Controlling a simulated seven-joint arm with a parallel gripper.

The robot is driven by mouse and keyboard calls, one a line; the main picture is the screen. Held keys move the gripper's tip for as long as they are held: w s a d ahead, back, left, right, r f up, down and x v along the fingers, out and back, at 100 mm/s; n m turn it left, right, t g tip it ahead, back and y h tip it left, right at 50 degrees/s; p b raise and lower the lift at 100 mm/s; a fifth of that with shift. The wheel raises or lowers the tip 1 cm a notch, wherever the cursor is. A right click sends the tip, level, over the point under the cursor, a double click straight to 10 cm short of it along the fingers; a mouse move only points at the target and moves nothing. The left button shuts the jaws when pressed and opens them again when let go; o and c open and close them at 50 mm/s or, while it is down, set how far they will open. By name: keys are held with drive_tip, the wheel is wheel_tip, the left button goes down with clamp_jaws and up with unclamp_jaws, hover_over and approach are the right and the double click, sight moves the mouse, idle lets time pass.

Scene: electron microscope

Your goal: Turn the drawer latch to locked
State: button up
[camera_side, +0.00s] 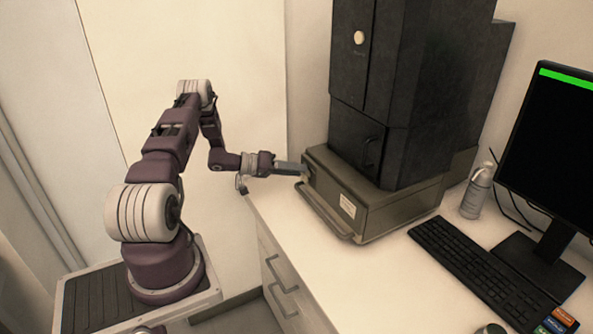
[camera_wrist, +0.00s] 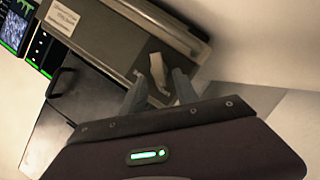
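The drawer latch (camera_wrist: 158,72) is a small pale lever on the front of the grey-brown drawer unit (camera_wrist: 110,40), seen in the wrist view. My gripper (camera_wrist: 160,88) has its two grey fingers apart, one on each side of the latch, with a gap visible between them. I cannot tell whether either finger touches the latch. In the side view my gripper (camera_side: 302,168) is at the left end of the drawer unit's front (camera_side: 385,212), and the latch there is mostly hidden by the gripper.
A drawer handle bar (camera_side: 327,214) runs along the unit's front. A tall black cabinet (camera_side: 385,80) stands on the unit. A spray bottle (camera_side: 476,192), keyboard (camera_side: 482,268) and monitor (camera_side: 560,140) are to the right. The white counter (camera_side: 370,290) is clear in front.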

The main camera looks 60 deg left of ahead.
drive_tip(key=v, duration=0.6)
drive_tip(key=shift+s, duration=0.35)
drive_tip(key=shift+r, duration=0.2)
